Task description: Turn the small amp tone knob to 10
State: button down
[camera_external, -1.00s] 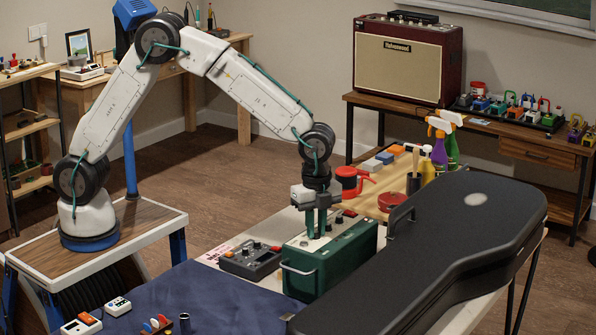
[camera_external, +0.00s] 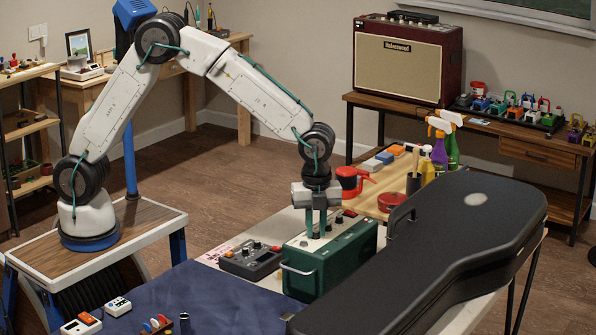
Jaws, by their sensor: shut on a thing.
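The small amp (camera_external: 345,262) is a dark green box with a pale handle on its near left end, and it stands on the workbench.
A grey control box (camera_external: 250,260) sits just left of the amp. A large black guitar case (camera_external: 440,240) lies close on the right. A red can (camera_external: 348,181) and spray bottles (camera_external: 441,150) stand behind. A blue mat (camera_external: 220,305) covers the front left.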

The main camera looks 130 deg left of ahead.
aim_at(316, 232)
jog(key=c, duration=1.3)
grip_release()
jog(key=shift+c, duration=0.2)
notch_tip(316, 232, up, 8)
jog(key=shift+f, duration=0.1)
